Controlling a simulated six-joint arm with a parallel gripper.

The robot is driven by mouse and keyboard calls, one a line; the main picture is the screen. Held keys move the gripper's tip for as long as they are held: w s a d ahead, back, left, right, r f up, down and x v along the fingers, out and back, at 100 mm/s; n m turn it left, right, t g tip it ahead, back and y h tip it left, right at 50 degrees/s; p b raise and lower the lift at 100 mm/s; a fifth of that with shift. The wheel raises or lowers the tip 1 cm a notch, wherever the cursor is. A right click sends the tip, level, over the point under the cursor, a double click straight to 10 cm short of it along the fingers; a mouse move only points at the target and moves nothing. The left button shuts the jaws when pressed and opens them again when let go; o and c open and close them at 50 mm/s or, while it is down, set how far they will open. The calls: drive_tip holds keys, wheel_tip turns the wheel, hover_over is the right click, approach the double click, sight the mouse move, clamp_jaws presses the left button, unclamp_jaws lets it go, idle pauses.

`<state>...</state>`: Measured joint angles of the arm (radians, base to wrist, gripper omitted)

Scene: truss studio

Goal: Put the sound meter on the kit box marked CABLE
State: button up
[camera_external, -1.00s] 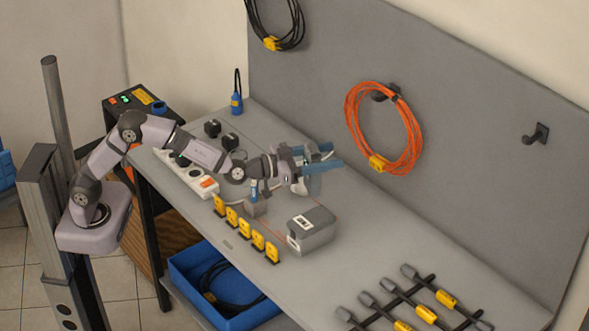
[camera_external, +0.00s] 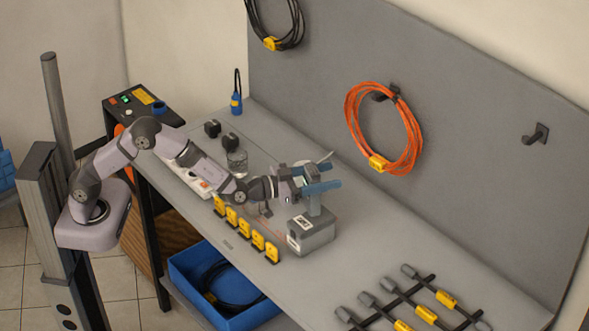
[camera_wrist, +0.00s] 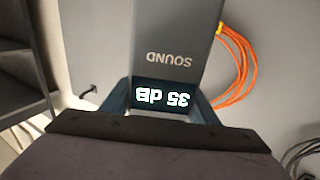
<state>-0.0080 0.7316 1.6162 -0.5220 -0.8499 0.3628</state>
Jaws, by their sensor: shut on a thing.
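The sound meter (camera_external: 315,205) is a grey block held upright between the blue fingers of my gripper (camera_external: 322,187). In the wrist view the sound meter (camera_wrist: 176,50) shows the word SOUND and a lit 35 dB display, both upside down, with a finger of my gripper (camera_wrist: 160,100) on each side. A grey kit box (camera_external: 318,236) with a white label stands on the bench directly below the meter. Its label is too small to read. The meter's lower end overlaps the box top in the outside view; I cannot tell whether they touch.
A row of yellow tags (camera_external: 244,230) stands left of the box. A rack of cables (camera_external: 415,300) is at the front right. An orange cable coil (camera_external: 384,128) hangs on the back panel.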

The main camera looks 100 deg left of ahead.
drive_tip(key=shift+f+p, duration=0.35)
drive_tip(key=shift+f, duration=1.25)
drive_tip(key=shift+f, duration=0.15)
drive_tip(key=o, duration=1.6)
drive_tip(key=shift+c, duration=0.2)
drive_tip(key=b+v, duration=0.3)
drive_tip(key=v, duration=0.9)
drive_tip(key=shift+b, duration=0.3)
drive_tip(key=shift+d, duration=0.1)
